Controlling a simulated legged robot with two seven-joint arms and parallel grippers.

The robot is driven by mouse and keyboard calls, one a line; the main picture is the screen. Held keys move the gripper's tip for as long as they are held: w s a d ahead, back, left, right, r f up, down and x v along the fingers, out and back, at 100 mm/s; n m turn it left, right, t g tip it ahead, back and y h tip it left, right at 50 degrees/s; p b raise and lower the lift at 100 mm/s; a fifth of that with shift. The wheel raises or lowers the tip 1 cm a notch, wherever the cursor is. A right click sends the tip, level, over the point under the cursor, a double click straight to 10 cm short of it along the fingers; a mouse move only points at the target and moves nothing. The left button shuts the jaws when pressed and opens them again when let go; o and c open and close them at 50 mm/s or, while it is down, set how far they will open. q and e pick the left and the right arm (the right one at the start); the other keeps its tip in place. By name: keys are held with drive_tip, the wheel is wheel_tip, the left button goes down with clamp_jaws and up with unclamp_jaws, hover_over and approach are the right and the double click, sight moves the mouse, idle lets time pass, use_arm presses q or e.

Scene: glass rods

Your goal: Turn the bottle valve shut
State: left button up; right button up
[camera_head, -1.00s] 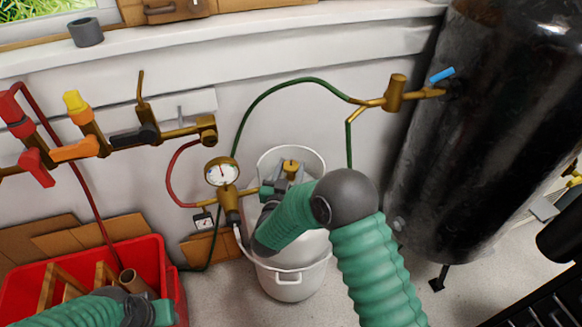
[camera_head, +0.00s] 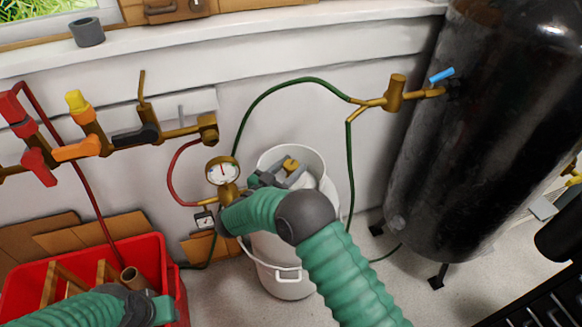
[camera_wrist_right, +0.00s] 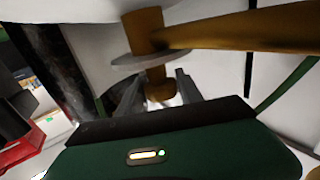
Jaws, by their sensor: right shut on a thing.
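The brass bottle valve (camera_head: 291,165) tops the white bottle, which stands in a white bucket (camera_head: 284,277). My right gripper (camera_head: 281,174) comes to the valve from the lower left and is shut on it. In the right wrist view the grey fingers (camera_wrist_right: 158,88) lie on either side of the brass valve stem (camera_wrist_right: 155,76), below a thin grey disc. My own right arm hides much of the bottle. My left gripper (camera_head: 158,309) is by the red crate at the lower left; its fingertips cannot be made out.
A pressure gauge (camera_head: 222,171) with brass fittings stands just left of the bottle. A green hose (camera_head: 270,94) arches above it to a brass fitting on the black tank (camera_head: 480,130). A red crate (camera_head: 152,255) holds wooden pieces. A pipe with coloured valve handles (camera_head: 75,150) runs along the wall.

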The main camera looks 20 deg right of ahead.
sight(290, 164)
drive_tip(key=shift+w+r, duration=0.1)
drive_tip(key=shift+r, duration=0.15)
drive_tip(key=o, duration=1.4)
drive_tip(key=shift+f, duration=0.15)
drive_tip(key=shift+r, duration=0.4)
wheel_tip(290, 164, up, 4)
drive_tip(key=shift+a+f+p, duration=0.1)
drive_tip(key=shift+f+p, duration=0.1)
drive_tip(key=shift+p, duration=1)
drive_tip(key=s+a+p, duration=0.3)
drive_tip(key=s+a, duration=0.1)
drive_tip(key=s, duration=1.1)
drive_tip(key=shift+s+a+r, duration=0.15)
drive_tip(key=shift+s+r, duration=0.05)
drive_tip(key=shift+r, duration=0.05)
